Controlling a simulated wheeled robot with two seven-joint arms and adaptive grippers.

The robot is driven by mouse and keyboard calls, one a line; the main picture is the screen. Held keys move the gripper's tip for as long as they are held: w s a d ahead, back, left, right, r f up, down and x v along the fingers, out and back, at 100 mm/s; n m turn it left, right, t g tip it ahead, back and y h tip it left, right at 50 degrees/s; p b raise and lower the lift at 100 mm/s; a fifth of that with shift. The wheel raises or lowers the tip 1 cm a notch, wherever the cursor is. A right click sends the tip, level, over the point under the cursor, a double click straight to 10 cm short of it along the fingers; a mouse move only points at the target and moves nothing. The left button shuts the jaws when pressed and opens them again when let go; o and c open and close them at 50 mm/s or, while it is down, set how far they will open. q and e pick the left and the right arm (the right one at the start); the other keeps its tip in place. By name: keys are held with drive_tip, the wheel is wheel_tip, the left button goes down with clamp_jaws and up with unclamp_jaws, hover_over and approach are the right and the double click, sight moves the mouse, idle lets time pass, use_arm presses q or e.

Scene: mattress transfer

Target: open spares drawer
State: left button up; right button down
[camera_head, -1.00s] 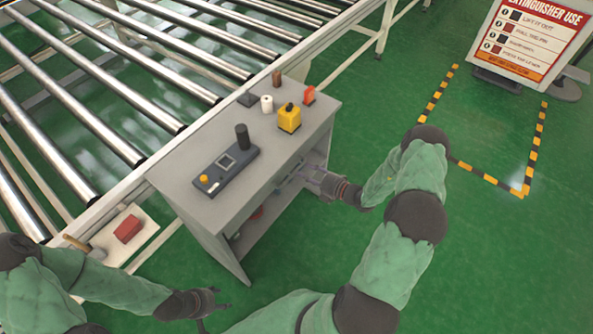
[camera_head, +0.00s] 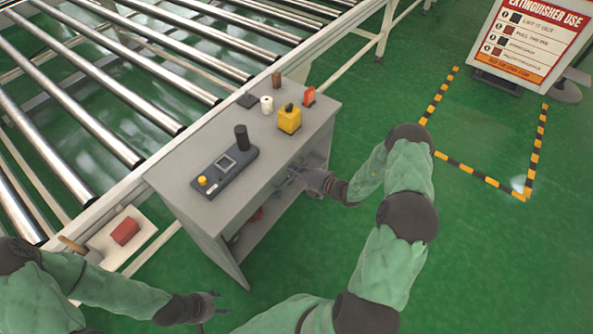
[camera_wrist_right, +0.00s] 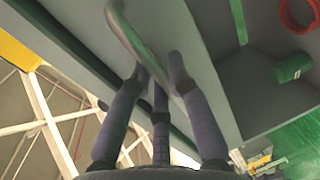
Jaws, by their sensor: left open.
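The grey workbench (camera_head: 190,170) stands beside the roller conveyor. In the right wrist view a curved grey-green handle (camera_wrist_right: 128,35) crosses in front of a grey panel, which looks like the drawer front (camera_wrist_right: 190,35). My right gripper (camera_head: 296,172) is at the bench's front side, under the top's edge. In the right wrist view its fingers (camera_wrist_right: 158,70) are at the lower part of the handle, one on each side; whether they grip it is unclear. My left gripper (camera_head: 218,302) is open and empty above the floor, in front of the bench.
On the bench top are a control box (camera_head: 226,172), a yellow block (camera_head: 289,121), a white roll (camera_head: 267,104) and a red item (camera_head: 309,96). A green cylinder (camera_wrist_right: 290,68) and red ring (camera_wrist_right: 297,14) sit in the bench's open shelf space.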

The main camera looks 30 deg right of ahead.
drive_tip(key=f+p+v, duration=0.2)
drive_tip(key=v, duration=0.7)
drive_tip(key=f+p+v, duration=0.2)
drive_tip(key=v, duration=0.8)
drive_tip(key=shift+s+p, duration=0.3)
drive_tip(key=shift+s, duration=0.1)
drive_tip(key=shift+d+f, duration=0.1)
drive_tip(key=shift+d, duration=0.05)
drive_tip(key=c, duration=1.2)
unclamp_jaws()
drive_tip(key=shift+o, duration=0.2)
drive_tip(key=v, duration=1.2)
drive_tip(key=shift+d, duration=0.15)
